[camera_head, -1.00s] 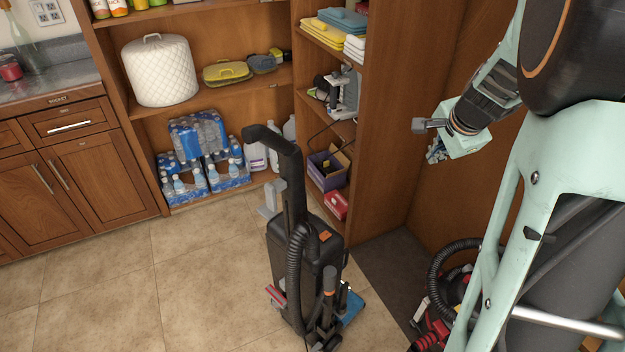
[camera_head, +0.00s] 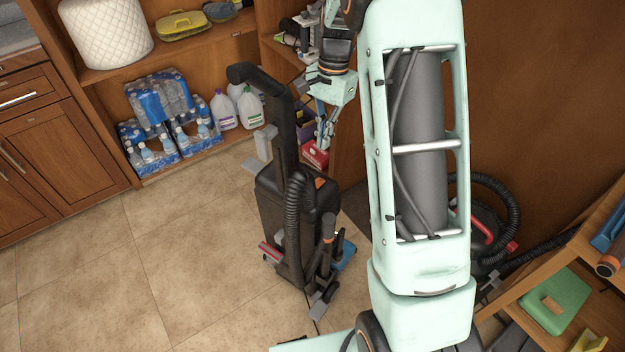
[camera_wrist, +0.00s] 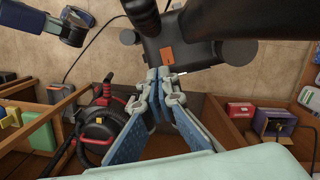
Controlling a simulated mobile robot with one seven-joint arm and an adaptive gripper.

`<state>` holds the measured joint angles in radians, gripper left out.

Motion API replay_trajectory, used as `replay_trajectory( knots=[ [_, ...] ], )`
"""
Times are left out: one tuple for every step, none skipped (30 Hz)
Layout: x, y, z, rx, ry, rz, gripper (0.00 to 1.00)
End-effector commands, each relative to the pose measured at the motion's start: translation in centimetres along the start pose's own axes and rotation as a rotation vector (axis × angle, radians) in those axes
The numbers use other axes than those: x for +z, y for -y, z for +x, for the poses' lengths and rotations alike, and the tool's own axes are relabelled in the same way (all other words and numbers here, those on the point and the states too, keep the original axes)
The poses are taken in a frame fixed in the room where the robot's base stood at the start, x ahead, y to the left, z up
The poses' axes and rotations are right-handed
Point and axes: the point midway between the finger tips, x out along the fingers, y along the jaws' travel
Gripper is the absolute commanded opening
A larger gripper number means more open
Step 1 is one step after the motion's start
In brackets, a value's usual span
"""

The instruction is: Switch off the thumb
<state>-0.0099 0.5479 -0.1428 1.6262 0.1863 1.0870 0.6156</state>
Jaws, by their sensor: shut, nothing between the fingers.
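My gripper (camera_wrist: 160,90) is shut and empty in the wrist view, its blue-padded fingers together, pointing toward the black upright vacuum cleaner (camera_wrist: 205,45). An orange patch (camera_wrist: 167,57) shows on the vacuum's body just beyond the fingertips; I cannot tell if they touch. In the head view the vacuum cleaner (camera_head: 268,215) stands upright on the tiles, with a ribbed hose and a tall handle. My gripper (camera_head: 325,130) hangs just right of its handle there, partly against the shelf behind. I cannot pick out a switch or anything clearly a thumb.
A red and black canister vacuum (camera_wrist: 100,135) sits beside my arm. Open shelves hold bottled water packs (camera_head: 165,115), jugs (camera_head: 225,108) and a red box (camera_head: 314,155). A low wooden shelf (camera_head: 590,250) stands at right. Floor left of the upright vacuum (camera_head: 150,250) is clear.

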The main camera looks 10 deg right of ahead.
Motion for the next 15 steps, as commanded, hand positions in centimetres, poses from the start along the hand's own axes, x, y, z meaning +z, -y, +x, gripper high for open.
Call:
replay_trajectory(
  knots=[
    [0.0, 0.0, 0.0, 0.001, 0.001, 0.000, 0.00],
    [0.0, 0.0, 0.0, 0.001, 0.001, 0.000, 0.00],
    [0.0, 0.0, 0.0, 0.000, 0.000, 0.000, 0.00],
    [0.0, 0.0, 0.0, 0.000, 0.000, 0.000, 0.00],
    [0.0, 0.0, 0.0, 0.000, 0.000, 0.000, 0.00],
    [0.0, 0.0, 0.0, 0.000, 0.000, 0.000, 0.00],
    [0.0, 0.0, 0.0, 0.000, 0.000, 0.000, 0.00],
    [0.0, 0.0, 0.0, 0.000, 0.000, 0.000, 0.00],
    [0.0, 0.0, 0.1, 0.000, 0.000, 0.000, 0.00],
    [0.0, 0.0, 0.2, 0.000, 0.001, 0.001, 0.00],
    [0.0, 0.0, 0.4, 0.000, 0.001, 0.001, 0.00],
    [0.0, 0.0, 0.7, 0.001, 0.001, 0.001, 0.00],
    [0.0, 0.0, 1.0, 0.001, 0.001, 0.001, 0.00],
    [0.0, 0.0, 1.4, 0.001, 0.001, 0.001, 0.00],
    [0.1, 0.0, 2.1, 0.002, 0.003, 0.001, 0.00]
  ],
)
